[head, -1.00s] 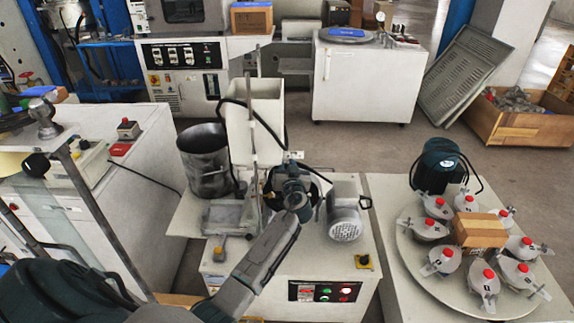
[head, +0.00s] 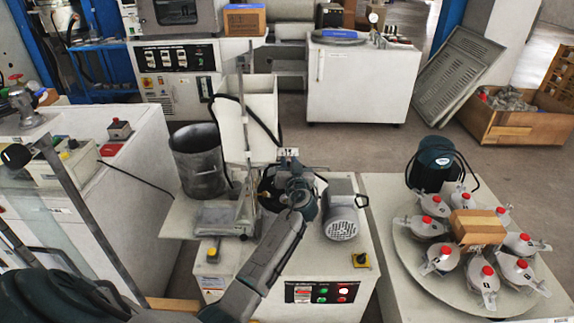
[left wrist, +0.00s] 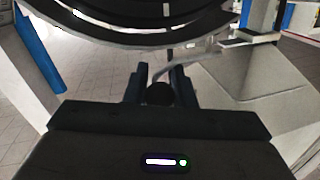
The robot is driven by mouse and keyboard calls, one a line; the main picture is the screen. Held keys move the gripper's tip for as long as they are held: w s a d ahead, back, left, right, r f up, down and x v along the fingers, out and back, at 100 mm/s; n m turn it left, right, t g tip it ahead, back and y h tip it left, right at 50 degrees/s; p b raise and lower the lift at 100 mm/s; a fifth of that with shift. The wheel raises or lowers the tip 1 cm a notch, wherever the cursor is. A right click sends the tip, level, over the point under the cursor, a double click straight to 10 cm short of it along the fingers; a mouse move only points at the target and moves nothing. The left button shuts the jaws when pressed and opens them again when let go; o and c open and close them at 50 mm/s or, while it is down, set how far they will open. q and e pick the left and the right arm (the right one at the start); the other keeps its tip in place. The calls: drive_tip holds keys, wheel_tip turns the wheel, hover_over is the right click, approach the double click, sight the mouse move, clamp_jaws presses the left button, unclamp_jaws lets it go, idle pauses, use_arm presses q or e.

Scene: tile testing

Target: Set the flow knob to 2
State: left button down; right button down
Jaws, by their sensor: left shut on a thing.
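My left gripper (head: 297,190) reaches over the middle of the white machine cabinet (head: 335,270), in front of a dark round drum. In the left wrist view its two fingers (left wrist: 159,84) are shut on a small dark round knob (left wrist: 159,95), which I take to be the flow knob. A thin grey pipe (left wrist: 188,68) runs from beside the fingers to the right. My gripper hides the knob in the head view, and I cannot read its setting. My right gripper is not in view.
A round table (head: 425,275) with several red-capped jars is to the right. A large dark ring (left wrist: 130,30) hangs close above the fingers in the wrist view.

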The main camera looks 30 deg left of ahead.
use_arm(q)
drive_tip(key=c, duration=1.2)
unclamp_jaws()
drive_tip(key=b+v, duration=0.1)
drive_tip(key=v, duration=1)
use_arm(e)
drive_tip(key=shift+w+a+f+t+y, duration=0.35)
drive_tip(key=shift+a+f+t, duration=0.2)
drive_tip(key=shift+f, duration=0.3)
use_arm(q)
drive_tip(key=shift+f, duration=0.1)
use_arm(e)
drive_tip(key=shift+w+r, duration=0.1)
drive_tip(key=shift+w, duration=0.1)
